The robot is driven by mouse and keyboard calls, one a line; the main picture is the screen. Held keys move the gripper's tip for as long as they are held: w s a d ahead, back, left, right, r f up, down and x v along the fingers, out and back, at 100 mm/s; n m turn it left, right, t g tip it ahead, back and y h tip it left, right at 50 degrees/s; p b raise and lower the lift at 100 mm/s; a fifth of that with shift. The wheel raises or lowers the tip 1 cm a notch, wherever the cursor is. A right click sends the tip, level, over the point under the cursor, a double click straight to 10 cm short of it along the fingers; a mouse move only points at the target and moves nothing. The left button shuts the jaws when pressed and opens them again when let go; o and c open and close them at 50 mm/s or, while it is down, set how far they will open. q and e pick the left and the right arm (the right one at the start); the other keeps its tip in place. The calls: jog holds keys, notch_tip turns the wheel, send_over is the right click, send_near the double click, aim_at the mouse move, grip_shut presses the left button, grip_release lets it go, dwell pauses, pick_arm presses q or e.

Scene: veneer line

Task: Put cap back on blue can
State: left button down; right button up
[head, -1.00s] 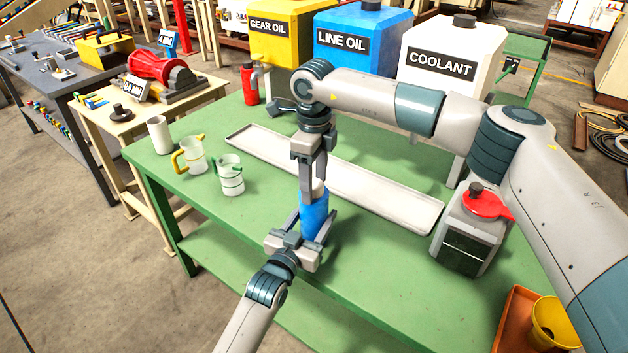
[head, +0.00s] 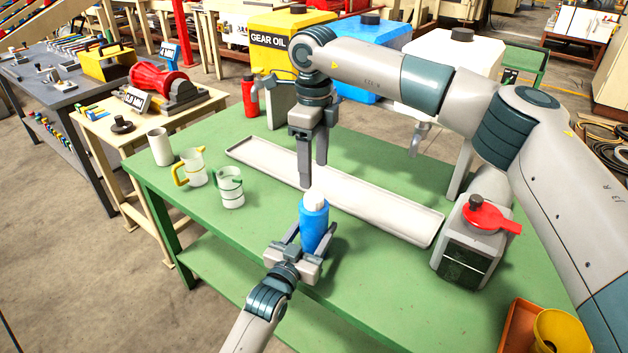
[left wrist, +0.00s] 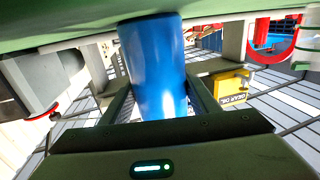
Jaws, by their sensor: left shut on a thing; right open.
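The blue can (head: 313,228) stands upright above the near part of the green table. My left gripper (head: 309,243) is shut on its lower part. In the left wrist view the can (left wrist: 155,68) sits between the two fingers. A small white piece that looks like the cap (head: 316,194) is on top of the can. I cannot tell how firmly it is seated. My right gripper (head: 313,168) is open, pointing down just above the white piece, with nothing between its fingers.
The green table (head: 385,285) holds a long pale tray (head: 390,210) behind the can. A green-handled jug (head: 230,188), a yellow-handled jug (head: 192,167) and a white cylinder (head: 159,146) stand left. A grey box with a red-handled top (head: 465,240) stands right. Oil tanks line the back.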

jog(key=shift+r, duration=1.85)
pick_arm(q)
jog(key=c, duration=0.6)
grip_release()
jog(key=shift+s+a, duration=0.1)
jog(key=shift+s, duration=0.05)
pick_arm(e)
jog(key=shift+f, duration=0.1)
pick_arm(q)
jog(key=shift+s+a+f, duration=0.1)
jog(key=shift+s+a, duration=0.15)
jog(key=shift+s, duration=0.3)
pick_arm(e)
notch_tip(320, 180, down, 3)
jog(key=b, duration=0.3)
pick_arm(q)
jog(key=shift+v, duration=7.95)
pick_arm(e)
jog(key=shift+f, duration=0.15)
